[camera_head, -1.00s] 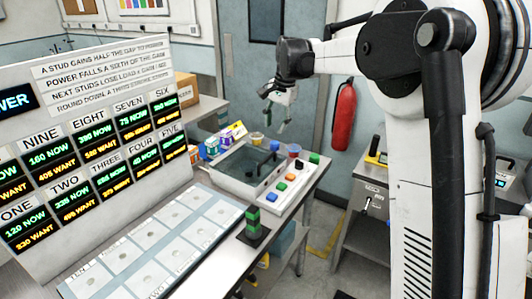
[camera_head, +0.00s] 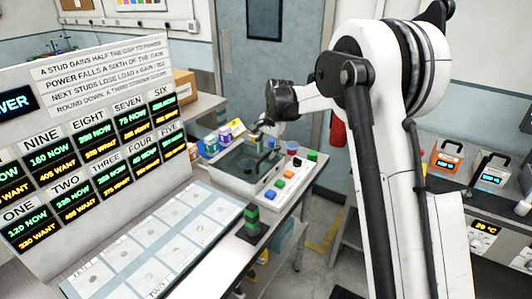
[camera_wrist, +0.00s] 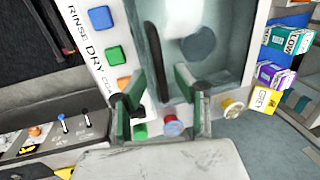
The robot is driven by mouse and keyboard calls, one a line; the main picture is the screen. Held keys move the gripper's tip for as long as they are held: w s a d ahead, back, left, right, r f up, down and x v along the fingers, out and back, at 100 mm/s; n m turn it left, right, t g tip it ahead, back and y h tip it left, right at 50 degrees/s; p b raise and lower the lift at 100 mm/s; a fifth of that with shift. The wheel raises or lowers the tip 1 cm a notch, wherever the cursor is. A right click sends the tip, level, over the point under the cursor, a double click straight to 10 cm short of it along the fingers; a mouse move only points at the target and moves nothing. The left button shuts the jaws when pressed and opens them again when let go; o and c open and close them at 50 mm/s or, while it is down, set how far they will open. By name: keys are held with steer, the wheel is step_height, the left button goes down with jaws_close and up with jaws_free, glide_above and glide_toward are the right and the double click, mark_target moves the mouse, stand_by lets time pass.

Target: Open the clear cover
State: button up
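The clear cover (camera_head: 240,168) lies flat over the tank (camera_head: 250,190) on the bench and looks closed. A dark bar handle (camera_head: 265,160) stands at its right side. In the wrist view the clear cover (camera_wrist: 215,30) fills the upper middle, with the dark handle (camera_wrist: 153,60) along its left edge. My gripper (camera_head: 262,130) is above the far side of the cover. In the wrist view my gripper (camera_wrist: 160,82) is open, its two green-and-dark fingers apart, with the handle's near end showing between them. I cannot tell whether they touch it.
A white button panel (camera_head: 285,185) with blue, orange and green buttons runs beside the tank. Red (camera_wrist: 172,126) and yellow (camera_wrist: 231,108) round-topped things stand near the fingers. Small labelled boxes (camera_wrist: 288,40) stand beyond the cover. A green-and-black stack (camera_head: 252,222) stands nearer.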

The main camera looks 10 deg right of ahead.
steer(key=shift+w+a+f, duration=0.1)
steer(key=shift+f, duration=0.65)
steer(key=shift+c, duration=0.4)
jaws_close()
